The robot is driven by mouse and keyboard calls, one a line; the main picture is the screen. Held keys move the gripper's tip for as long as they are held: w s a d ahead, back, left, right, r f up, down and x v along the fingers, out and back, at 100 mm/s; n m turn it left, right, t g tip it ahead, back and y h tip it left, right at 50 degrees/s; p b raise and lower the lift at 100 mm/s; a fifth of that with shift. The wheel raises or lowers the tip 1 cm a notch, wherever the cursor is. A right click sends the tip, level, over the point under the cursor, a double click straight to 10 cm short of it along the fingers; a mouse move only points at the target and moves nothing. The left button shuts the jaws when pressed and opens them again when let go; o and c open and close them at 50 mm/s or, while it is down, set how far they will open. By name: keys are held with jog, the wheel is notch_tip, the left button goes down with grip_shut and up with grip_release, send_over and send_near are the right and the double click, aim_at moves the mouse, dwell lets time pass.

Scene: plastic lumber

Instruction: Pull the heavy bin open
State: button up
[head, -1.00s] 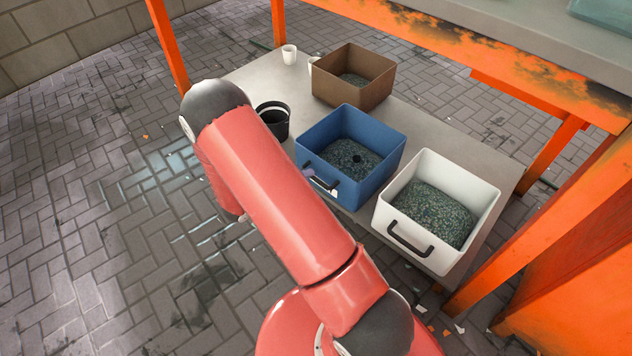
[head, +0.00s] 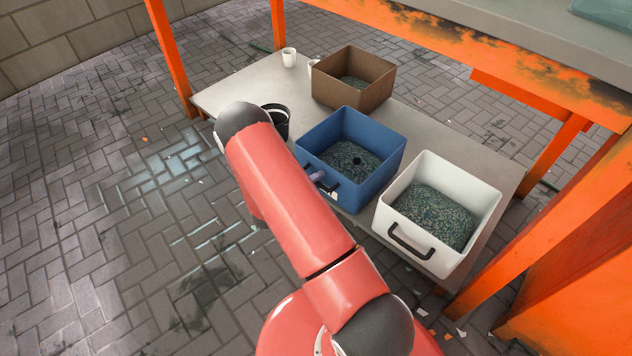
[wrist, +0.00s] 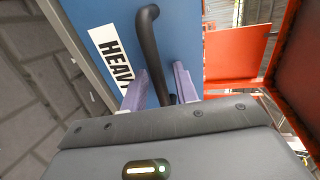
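The heavy bin (head: 378,180) is a blue open-topped box holding dark green-grey granules, standing at the front of the low grey shelf. In the wrist view its blue front (wrist: 185,40) carries a white label (wrist: 112,55) reading "HEAV", the rest hidden, and a black bar handle (wrist: 150,45). My gripper (wrist: 162,75) has its two lilac fingers apart, one on each side of the handle, with blue showing between them. Firm contact with the handle cannot be made out. In the head view, a lilac fingertip shows at the bin's front, and my red arm hides most of the gripper.
A white bin (head: 468,255) with similar granules stands close on the right. A brown bin (head: 345,97), a white cup (head: 289,57) and a dark bucket (head: 284,124) are on the shelf (head: 235,88). Orange posts (head: 168,55) frame it. The paved floor in front is mostly clear.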

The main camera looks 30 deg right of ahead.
grip_shut()
jog(key=shift+a, duration=0.1)
jog(key=f+v, duration=0.2)
jog(key=v, duration=0.7)
jog(key=f+v, duration=0.2)
jog(key=v, duration=0.7)
jog(key=shift+s+a+p, duration=0.2)
jog(key=shift+a+p, duration=0.15)
jog(key=shift+a, duration=0.25)
jog(key=shift+r, duration=0.1)
grip_release()
